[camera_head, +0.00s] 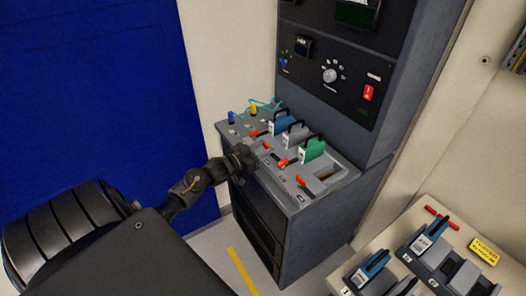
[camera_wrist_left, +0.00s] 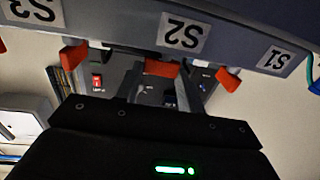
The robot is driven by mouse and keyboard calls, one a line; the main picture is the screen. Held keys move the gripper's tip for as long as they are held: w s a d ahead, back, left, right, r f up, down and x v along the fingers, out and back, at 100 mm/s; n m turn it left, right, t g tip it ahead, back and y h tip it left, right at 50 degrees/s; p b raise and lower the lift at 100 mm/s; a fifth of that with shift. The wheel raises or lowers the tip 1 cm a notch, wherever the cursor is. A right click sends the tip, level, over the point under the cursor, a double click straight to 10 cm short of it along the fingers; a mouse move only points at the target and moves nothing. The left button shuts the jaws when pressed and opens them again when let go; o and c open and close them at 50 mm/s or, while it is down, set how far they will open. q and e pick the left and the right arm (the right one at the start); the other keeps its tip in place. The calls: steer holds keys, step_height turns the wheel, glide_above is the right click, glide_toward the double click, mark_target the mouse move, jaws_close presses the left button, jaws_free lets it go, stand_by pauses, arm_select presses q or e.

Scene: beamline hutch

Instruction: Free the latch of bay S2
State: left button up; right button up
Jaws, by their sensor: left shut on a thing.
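The grey bay console (camera_head: 340,183) has a row of red latches along its front edge. In the left wrist view, which looks upside down, the labels S3, S2 (camera_wrist_left: 183,35) and S1 (camera_wrist_left: 283,58) show. The red latch of bay S2 (camera_wrist_left: 162,68) lies between the fingertips of my left gripper (camera_wrist_left: 163,85). In the head view my left gripper (camera_head: 250,155) reaches the front edge of the console, shut on that latch (camera_head: 267,146). Its fingertips are hard to make out there. My right gripper is not in view.
Blue (camera_head: 282,125), grey (camera_head: 296,137) and green (camera_head: 312,150) handled modules stand in the bays; the bay nearest the camera looks empty. A control panel (camera_head: 330,75) rises behind. A bench (camera_head: 395,240) with blue-handled modules is at lower right.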

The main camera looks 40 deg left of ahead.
arm_select(q)
steer(key=shift+a+m+h, duration=0.1)
steer(key=shift+m+h, duration=0.4)
steer(key=shift+h, duration=0.3)
steer(key=o, duration=1)
steer(key=b+v, duration=0.2)
steer(key=v, duration=0.8)
steer(key=shift+s+b, duration=0.35)
steer(key=shift+a+r, duration=0.1)
steer(key=shift+a, duration=0.05)
